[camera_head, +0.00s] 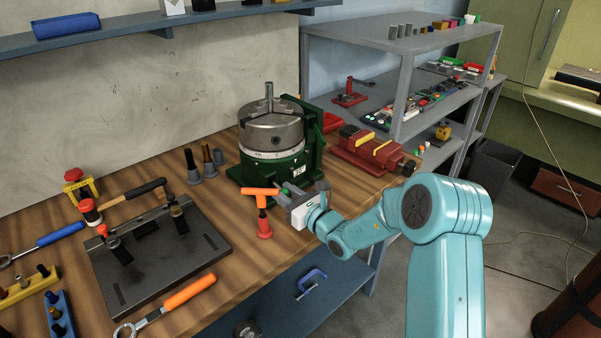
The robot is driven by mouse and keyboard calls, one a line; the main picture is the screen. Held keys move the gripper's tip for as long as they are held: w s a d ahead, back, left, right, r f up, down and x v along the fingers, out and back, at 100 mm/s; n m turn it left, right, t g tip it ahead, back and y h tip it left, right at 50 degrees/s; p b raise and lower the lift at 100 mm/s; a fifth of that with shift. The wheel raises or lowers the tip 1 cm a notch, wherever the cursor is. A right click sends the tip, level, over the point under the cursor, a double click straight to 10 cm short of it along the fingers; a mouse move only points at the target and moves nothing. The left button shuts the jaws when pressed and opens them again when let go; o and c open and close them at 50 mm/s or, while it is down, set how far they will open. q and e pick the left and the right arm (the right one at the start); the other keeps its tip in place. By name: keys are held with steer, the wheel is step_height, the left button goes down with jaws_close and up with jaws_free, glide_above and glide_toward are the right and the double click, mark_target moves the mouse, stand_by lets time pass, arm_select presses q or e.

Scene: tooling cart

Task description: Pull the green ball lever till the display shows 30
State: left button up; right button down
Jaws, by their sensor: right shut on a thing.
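A green rotary table with a grey round chuck (271,131) on top stands at the back of the wooden bench. A small pale patch (298,171) shows low on its green body; I cannot read any number there. My right gripper (288,194) reaches in from the right at the front foot of the rotary table. It is shut on the green ball lever (285,186), of which only a small green bit shows; the jaws hide the rest. My left gripper is out of view.
An orange-handled tool (263,212) stands close left of my right gripper. A red vise (369,150) is behind my arm to the right. A dark plate fixture (160,260) and an orange-handled wrench (178,298) lie at left.

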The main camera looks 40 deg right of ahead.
steer(key=shift+w+a+b, duration=0.1)
steer(key=shift+a+b, duration=0.2)
steer(key=shift+a, duration=0.5)
steer(key=shift+d+f, duration=0.1)
steer(key=shift+d, duration=0.05)
steer(key=c, duration=0.8)
jaws_free()
steer(key=shift+o, duration=0.2)
steer(key=shift+s+d, duration=0.15)
steer(key=shift+s, duration=0.05)
steer(key=shift+s+d+b, duration=0.15)
steer(key=shift+s+b, duration=0.25)
steer(key=shift+s, duration=1.25)
steer(key=shift+s+d+b, duration=0.1)
steer(key=shift+s+b, duration=0.25)
steer(key=shift+s, duration=1.3)
